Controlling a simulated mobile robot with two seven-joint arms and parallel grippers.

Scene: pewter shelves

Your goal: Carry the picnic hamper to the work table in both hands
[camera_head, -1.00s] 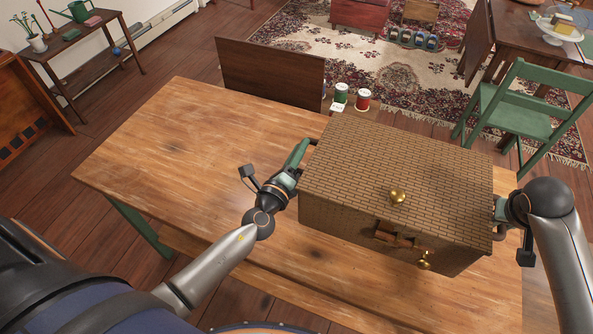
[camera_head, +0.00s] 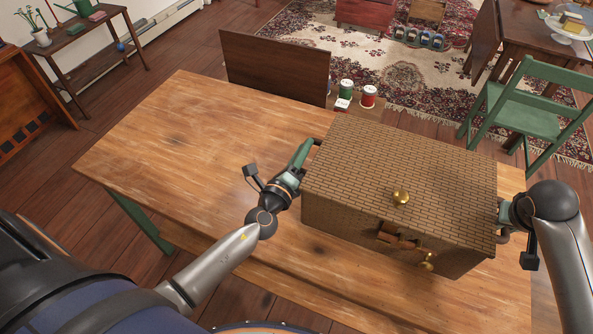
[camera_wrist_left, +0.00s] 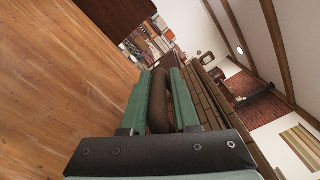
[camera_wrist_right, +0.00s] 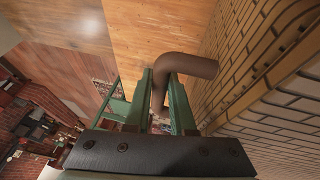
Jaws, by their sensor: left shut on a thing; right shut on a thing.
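The picnic hamper (camera_head: 390,170) is a brown woven box with brass knobs and a latch on its near side. It is at or just over the right part of the wooden work table (camera_head: 190,150); I cannot tell whether its base touches. My left gripper (camera_head: 306,150) is shut on the hamper's left handle, a dark bar that shows between the fingers in the left wrist view (camera_wrist_left: 160,100). My right gripper (camera_head: 502,215) is shut on the right handle, a brown curved bar in the right wrist view (camera_wrist_right: 185,66). The hamper looks level.
The table's left half is clear. Behind it stand a dark wooden panel (camera_head: 275,68) and green and red tins (camera_head: 346,90). A green chair (camera_head: 522,108) is on the right, near a patterned rug (camera_head: 385,65). A side table (camera_head: 85,45) stands at the back left.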

